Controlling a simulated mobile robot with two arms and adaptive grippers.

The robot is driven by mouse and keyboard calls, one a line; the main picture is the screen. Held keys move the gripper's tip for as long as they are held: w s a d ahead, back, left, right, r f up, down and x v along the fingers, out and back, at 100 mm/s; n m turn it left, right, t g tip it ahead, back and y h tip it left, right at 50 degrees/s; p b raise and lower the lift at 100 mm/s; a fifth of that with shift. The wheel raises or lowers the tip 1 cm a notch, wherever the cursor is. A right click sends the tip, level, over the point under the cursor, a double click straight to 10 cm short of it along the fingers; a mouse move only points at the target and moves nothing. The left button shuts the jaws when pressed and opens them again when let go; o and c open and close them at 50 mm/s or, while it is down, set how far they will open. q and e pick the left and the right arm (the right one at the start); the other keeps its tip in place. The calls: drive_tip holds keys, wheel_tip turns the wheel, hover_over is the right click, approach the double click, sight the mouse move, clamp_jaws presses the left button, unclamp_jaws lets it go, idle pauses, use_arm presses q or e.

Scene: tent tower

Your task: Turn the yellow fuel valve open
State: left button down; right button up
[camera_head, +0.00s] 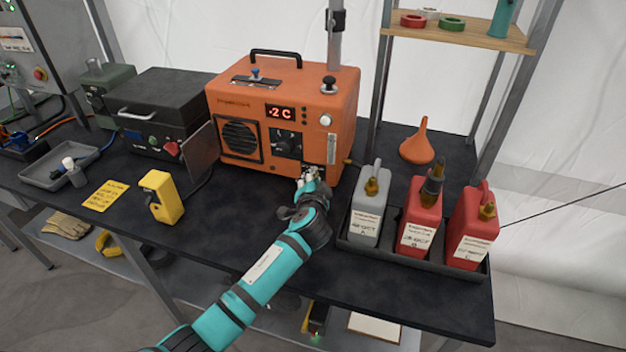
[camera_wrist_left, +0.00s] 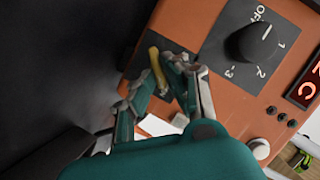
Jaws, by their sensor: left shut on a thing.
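The orange heater (camera_head: 282,110) stands on the dark bench, with a display reading -2 C. The yellow fuel valve (camera_wrist_left: 158,69) shows in the left wrist view as a small lever on a dark plate at the heater's lower front. My left gripper (camera_head: 310,179) reaches the heater's lower right front corner in the head view and hides the valve there. In the left wrist view my left gripper (camera_wrist_left: 162,86) has its fingers close around the lever, shut on it. My right gripper is in neither view.
A black knob marked OFF, 1, 2, 3 (camera_wrist_left: 250,42) sits beside the valve. A grey can (camera_head: 368,215) and two red cans (camera_head: 419,215) stand in a tray right of my arm. A yellow device (camera_head: 161,197) stands left, with clear bench between.

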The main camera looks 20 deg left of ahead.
use_arm(q)
drive_tip(key=c, duration=1.4)
unclamp_jaws()
drive_tip(key=shift+s, duration=0.1)
drive_tip(key=v, duration=1.2)
